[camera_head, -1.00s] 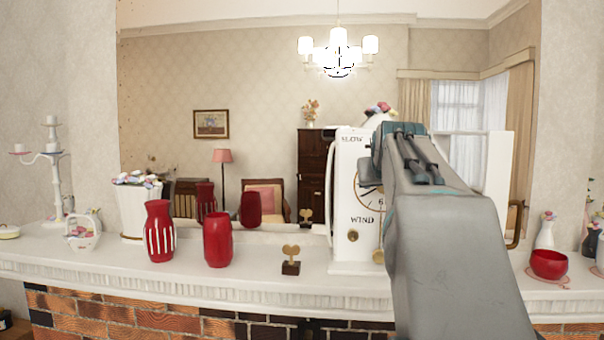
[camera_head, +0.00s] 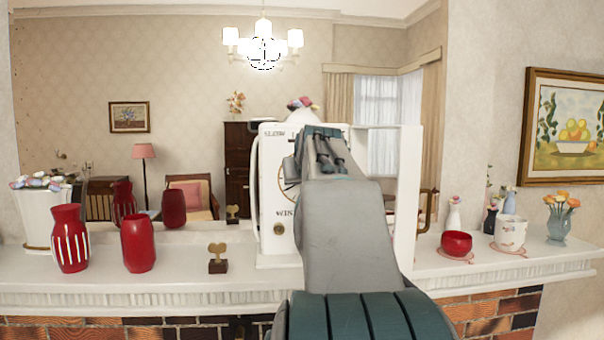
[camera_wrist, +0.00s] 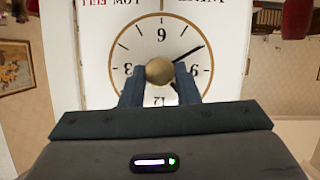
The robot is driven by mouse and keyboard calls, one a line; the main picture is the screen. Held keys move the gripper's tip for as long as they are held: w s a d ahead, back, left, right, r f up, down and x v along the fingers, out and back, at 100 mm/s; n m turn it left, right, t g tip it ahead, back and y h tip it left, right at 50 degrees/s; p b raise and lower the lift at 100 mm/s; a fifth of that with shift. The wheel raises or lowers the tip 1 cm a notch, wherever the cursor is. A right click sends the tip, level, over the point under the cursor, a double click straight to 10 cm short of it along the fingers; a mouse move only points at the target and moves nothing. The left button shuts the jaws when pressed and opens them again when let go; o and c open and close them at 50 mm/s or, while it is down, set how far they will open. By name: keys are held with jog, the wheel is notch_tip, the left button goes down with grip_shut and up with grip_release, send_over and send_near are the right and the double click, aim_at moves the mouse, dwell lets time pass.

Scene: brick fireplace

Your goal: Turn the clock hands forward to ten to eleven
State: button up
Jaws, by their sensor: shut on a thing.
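The white clock (camera_head: 274,240) stands on the mantel in the head view, its dial largely hidden behind my arm. In the wrist view the dial (camera_wrist: 118,45) appears upside down, with 6 at the top and 12 at the bottom. The long black hand (camera_wrist: 190,53) points up and right there, between 6 and 9, near the 8 position. The short hand is mostly hidden, seemingly behind the finger at lower right. My gripper (camera_wrist: 160,70) is shut on the round brass knob (camera_wrist: 159,72) at the dial's centre. The fingertips are hidden in the head view.
A red bowl (camera_head: 456,243), a white cup (camera_head: 510,233) and a flower vase (camera_head: 559,221) stand to the right. A mirror is behind.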

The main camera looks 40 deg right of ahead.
jog(key=shift+f, duration=0.1)
jog(key=shift+s+d+m+t+y+b, duration=0.15)
jog(key=shift+m+t+y+b, duration=0.65)
jog(key=shift+m+y+b, duration=0.8)
jog(key=shift+m+h, duration=0.3)
jog(key=shift+h, duration=0.1)
jog(key=o, duration=1)
jog(key=shift+c, duration=0.2)
jog(key=shift+d, duration=0.1)
